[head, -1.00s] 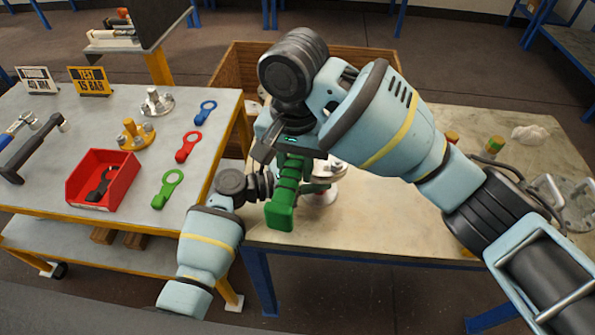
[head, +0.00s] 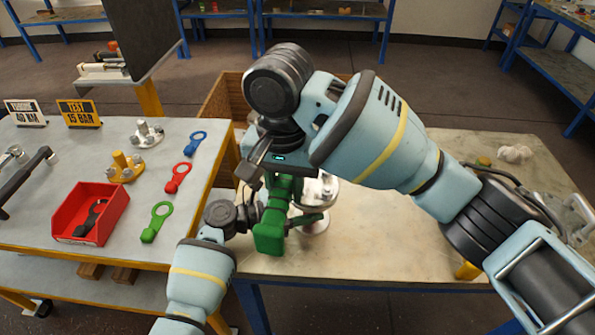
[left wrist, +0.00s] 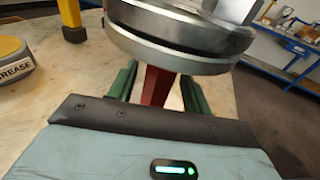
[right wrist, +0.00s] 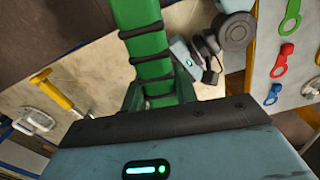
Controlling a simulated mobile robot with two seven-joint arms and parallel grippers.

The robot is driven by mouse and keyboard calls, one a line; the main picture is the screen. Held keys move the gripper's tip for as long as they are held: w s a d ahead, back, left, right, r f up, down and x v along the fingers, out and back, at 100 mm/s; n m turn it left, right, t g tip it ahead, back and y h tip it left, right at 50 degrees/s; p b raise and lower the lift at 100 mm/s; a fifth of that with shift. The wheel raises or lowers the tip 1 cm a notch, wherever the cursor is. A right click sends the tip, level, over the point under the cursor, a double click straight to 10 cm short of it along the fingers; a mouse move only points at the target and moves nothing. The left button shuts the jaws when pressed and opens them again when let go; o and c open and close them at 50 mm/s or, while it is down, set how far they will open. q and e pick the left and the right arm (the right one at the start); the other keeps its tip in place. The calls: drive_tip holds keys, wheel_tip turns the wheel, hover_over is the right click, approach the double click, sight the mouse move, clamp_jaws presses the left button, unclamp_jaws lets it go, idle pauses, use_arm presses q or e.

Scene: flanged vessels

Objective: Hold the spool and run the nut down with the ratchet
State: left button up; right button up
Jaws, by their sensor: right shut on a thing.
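The spool (head: 318,190) stands on the right-hand table, with bright metal flanges; it is partly hidden behind my right arm and the green tool. In the left wrist view its round flange (left wrist: 180,45) is above a red neck (left wrist: 157,86). My left gripper (left wrist: 160,92) has one green finger on each side of this neck, with narrow gaps showing. My right gripper (head: 282,168) is shut on the green ratchet (head: 270,232), a thick bar with black bands, also in the right wrist view (right wrist: 145,40). The ratchet's head and the nut are not clearly visible.
The left cart holds a red bin (head: 92,215), red, blue and green ring tools, a yellow flanged part (head: 125,168) and signs. A grease tin (left wrist: 12,65) is near the spool. A wooden crate (head: 218,108) stands behind. The table's front right is mostly clear.

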use_arm(q)
drive_tip(key=shift+o, duration=0.7)
drive_tip(key=v, duration=1.2)
drive_tip(key=shift+s, duration=0.1)
use_arm(e)
drive_tip(key=shift+s, duration=0.1)
